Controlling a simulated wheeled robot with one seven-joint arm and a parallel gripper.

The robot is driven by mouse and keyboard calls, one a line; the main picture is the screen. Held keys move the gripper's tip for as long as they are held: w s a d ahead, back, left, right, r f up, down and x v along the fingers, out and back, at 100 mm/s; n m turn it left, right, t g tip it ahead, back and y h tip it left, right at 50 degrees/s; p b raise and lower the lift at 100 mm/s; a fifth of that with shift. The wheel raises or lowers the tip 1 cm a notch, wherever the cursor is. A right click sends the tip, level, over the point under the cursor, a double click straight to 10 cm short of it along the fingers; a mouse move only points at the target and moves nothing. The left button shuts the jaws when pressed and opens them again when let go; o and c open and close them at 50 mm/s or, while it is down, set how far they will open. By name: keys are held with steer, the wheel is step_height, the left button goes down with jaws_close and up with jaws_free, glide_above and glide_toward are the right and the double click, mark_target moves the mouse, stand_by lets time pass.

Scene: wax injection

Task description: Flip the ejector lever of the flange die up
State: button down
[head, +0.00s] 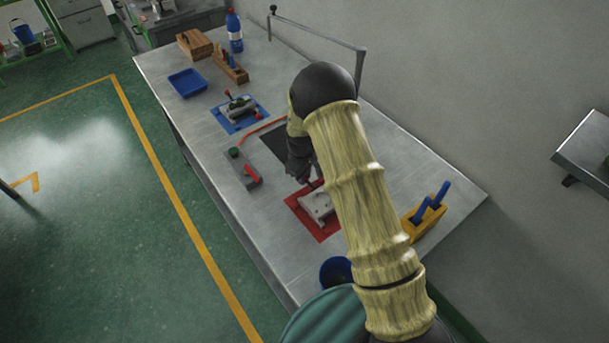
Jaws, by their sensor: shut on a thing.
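A grey metal die (319,207) sits on a red mat (296,208) on the steel bench. My gripper (311,183) points down at the back edge of this die. It is shut on what looks like the die's ejector lever; the lever is small and mostly hidden by the fingers, so its angle is hard to tell. A second die (236,109) with red-knobbed levers sits on a blue mat (222,117) farther back. I cannot read which one is the flange die.
A grey control box (243,170) with a green button and red lever stands left of the gripper. A yellow tool block (417,227) is at right, a blue bowl (336,270) in front. A blue tray (187,82), wooden blocks (195,43) and bottle (234,32) stand at the back.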

steer(key=shift+s+d+r+t+y+b, duration=0.15)
steer(key=shift+t+y+b, duration=0.3)
steer(key=shift+b, duration=0.5)
steer(key=shift+s+d+r+t+y+b, duration=0.1)
steer(key=shift+r+t+y+b, duration=0.2)
steer(key=shift+t+b, duration=0.5)
steer(key=shift+s+d+r+t+y+b, duration=0.15)
steer(key=shift+t+y+b, duration=0.2)
steer(key=shift+b, duration=0.8)
steer(key=shift+s+r+t+y+b, duration=0.15)
steer(key=shift+r+t+y+b, duration=0.2)
steer(key=shift+t+b, duration=0.2)
steer(key=c, duration=1.3)
jaws_free()
steer(key=shift+r, duration=0.15)
steer(key=v, duration=1.7)
steer(key=shift+a+r, duration=0.1)
steer(key=shift+r, duration=0.05)
